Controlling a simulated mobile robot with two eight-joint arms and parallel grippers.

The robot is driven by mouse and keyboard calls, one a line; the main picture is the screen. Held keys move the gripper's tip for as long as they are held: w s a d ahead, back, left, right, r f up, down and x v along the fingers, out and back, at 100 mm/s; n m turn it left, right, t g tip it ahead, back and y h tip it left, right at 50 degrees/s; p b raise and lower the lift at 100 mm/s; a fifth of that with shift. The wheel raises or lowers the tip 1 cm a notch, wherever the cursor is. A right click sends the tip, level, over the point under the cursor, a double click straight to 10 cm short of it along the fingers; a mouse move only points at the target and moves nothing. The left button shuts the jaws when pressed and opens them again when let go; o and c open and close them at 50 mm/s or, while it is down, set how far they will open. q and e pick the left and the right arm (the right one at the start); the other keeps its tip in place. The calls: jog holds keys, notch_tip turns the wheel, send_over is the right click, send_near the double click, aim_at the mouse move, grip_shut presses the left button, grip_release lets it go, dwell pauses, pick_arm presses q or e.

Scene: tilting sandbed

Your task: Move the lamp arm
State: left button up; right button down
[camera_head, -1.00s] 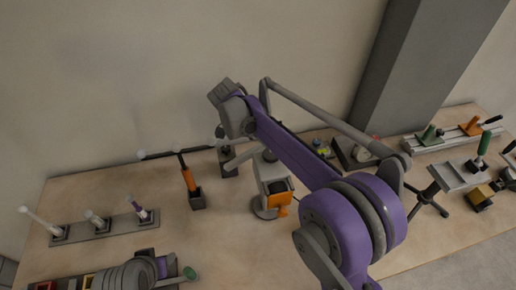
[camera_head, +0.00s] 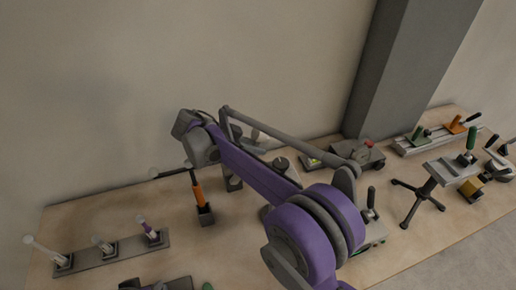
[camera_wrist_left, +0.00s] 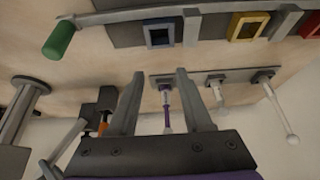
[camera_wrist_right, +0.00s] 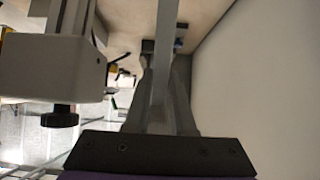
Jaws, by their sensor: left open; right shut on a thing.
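A long grey bar, apparently the lamp arm (camera_wrist_right: 165,50), runs down the middle of the right wrist view. My right gripper (camera_wrist_right: 160,78) is shut on it, with a finger on either side. In the head view my right arm (camera_head: 255,170) reaches to the back of the bench. Its wrist (camera_head: 195,135) hides the fingertips, and a light grey piece (camera_head: 258,128) shows just behind the arm. My left gripper (camera_wrist_left: 160,75) is open and empty in the left wrist view. A purple-banded lever (camera_wrist_left: 167,100) shows beyond and between its fingers, apart from them.
An orange post (camera_head: 198,193) with a dark crossbar stands near my right wrist. A lever strip (camera_head: 105,253) lies at left. A stand (camera_head: 445,170), a slide rail (camera_head: 435,138) and a grey pillar (camera_head: 410,70) are at right. A green-handled bar (camera_wrist_left: 62,38) is near my left gripper.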

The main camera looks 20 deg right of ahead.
jog(key=shift+a+r, duration=0.15)
jog(key=shift+a, duration=0.1)
dwell(0.3)
jog(key=c, duration=0.8)
grip_release()
jog(key=shift+o, duration=0.2)
jog(key=v, duration=1)
jog(key=shift+a, duration=0.45)
jog(key=shift+r, duration=0.1)
